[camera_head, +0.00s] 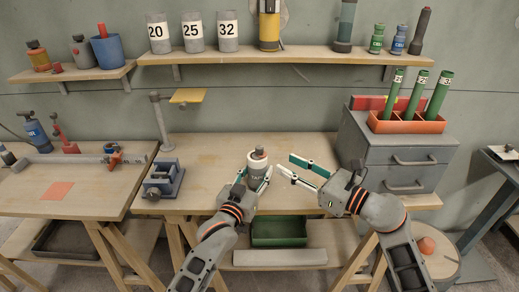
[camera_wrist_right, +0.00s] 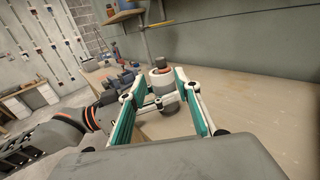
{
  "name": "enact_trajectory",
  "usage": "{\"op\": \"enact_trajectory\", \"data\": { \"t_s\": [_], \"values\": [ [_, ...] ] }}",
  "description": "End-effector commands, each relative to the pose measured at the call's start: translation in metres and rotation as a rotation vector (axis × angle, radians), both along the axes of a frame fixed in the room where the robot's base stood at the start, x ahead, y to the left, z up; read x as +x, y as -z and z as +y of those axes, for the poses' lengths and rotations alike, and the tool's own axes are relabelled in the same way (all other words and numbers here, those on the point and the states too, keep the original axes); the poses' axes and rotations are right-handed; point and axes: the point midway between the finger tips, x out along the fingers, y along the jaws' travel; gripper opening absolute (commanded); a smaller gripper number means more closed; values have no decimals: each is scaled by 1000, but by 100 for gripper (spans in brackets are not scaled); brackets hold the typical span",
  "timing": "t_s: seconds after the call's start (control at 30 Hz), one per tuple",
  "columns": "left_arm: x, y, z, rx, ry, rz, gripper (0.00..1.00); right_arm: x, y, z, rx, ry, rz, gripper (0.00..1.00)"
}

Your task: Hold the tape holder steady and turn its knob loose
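The tape holder (camera_head: 257,168) stands upright near the front of the middle bench, a grey cylinder with a white band and a dark reddish knob (camera_head: 258,151) on top. My left gripper (camera_head: 255,180) has its fingers on both sides of the holder's body and appears closed on it; the exact contact is partly hidden. My right gripper (camera_head: 286,164) is open and empty to the right of the holder, its fingertips pointing at it. In the right wrist view the holder (camera_wrist_right: 161,86) shows between and beyond the two spread fingers, with its knob (camera_wrist_right: 160,63) near fingertip height.
A blue-grey vise (camera_head: 163,178) and a stand (camera_head: 160,120) are at left. A shelf (camera_head: 270,58) runs above. The bench (camera_head: 215,150) behind the holder is clear.

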Motion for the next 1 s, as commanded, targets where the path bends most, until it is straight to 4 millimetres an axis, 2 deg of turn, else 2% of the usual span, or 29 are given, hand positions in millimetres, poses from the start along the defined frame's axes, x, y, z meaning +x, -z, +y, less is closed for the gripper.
{"op": "enact_trajectory", "data": {
  "t_s": [0.17,0.6,0.8,1.0],
  "values": [
    [0,0,0,0,0,1,13,9,-1,7,9,9,1,33],
    [0,0,0,0,0,1,13,62,-1,67,6,6,1,33],
    [0,0,0,0,0,1,13,76,-1,82,6,7,1,33],
    [0,0,0,0,0,1,13,80,0,86,4,7,2,33]
  ]
}}
